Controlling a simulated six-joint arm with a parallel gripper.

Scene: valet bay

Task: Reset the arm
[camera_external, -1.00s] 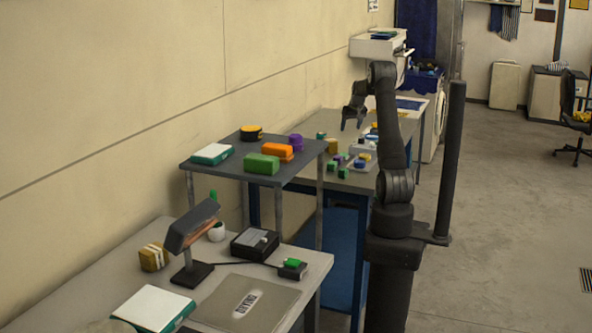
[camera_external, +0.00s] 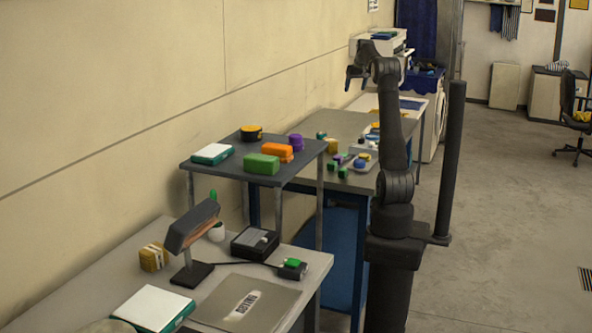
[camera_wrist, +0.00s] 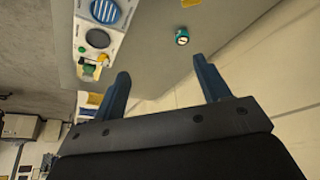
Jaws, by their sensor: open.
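My gripper (camera_external: 350,84) is raised above the far workbench in the external view, well clear of its surface. In the wrist view my gripper (camera_wrist: 160,82) shows two separate blue-grey fingers with nothing between them. It is open and empty. My arm rises from its dark base beside the benches and bends towards the wall at the top.
The grey workbench (camera_external: 345,124) holds small coloured blocks and a white tray. A dark raised shelf (camera_external: 228,168) carries an orange block (camera_external: 277,151) and a green block (camera_external: 261,164). A desk lamp (camera_external: 190,226) stands on the near table.

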